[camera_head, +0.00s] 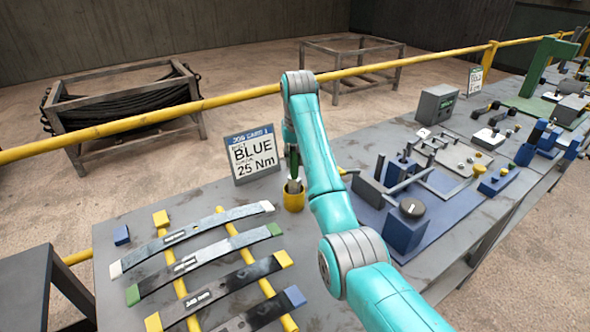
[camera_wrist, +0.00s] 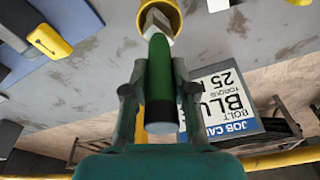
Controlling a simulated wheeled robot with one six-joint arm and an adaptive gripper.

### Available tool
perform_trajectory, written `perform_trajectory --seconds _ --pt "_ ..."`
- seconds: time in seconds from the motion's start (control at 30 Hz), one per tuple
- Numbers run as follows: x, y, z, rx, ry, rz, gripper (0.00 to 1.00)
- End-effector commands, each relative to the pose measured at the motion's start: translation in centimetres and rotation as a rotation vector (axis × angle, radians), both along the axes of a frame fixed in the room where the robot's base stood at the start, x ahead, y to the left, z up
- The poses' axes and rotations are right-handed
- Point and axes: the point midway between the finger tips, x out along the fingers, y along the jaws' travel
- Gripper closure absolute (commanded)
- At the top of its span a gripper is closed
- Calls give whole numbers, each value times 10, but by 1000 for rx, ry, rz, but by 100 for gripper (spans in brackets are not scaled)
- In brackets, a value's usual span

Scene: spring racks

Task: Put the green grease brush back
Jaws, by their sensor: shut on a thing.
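The green grease brush (camera_head: 293,158) stands roughly upright over a yellow cup (camera_head: 294,203), its pale head at the cup's mouth. In the wrist view the brush's green handle (camera_wrist: 159,70) lies between the two fingers of my gripper (camera_wrist: 159,92), which is shut on it. The pale head points at the yellow cup's opening (camera_wrist: 175,12) and overlaps it there. I cannot tell how deep the head sits in the cup. In the head view my teal arm hides most of my gripper.
A job card (camera_head: 254,154) reading "BLUE 25 Nm" stands close behind the cup, to the left. Several leaf springs (camera_head: 195,232) lie on yellow rails at the front left. A blue fixture with a black knob (camera_head: 411,208) stands to the right. A yellow rail (camera_head: 240,93) runs behind the table.

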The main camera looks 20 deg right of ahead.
Motion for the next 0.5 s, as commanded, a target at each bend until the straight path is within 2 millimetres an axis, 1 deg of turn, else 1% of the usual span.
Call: perform_trajectory --seconds 0.13,0.33,0.5 --pt "-1 0 -10 0 0 0 100" --pt "-3 1 -36 0 0 0 100" --pt "-3 1 -38 0 -3 0 100"
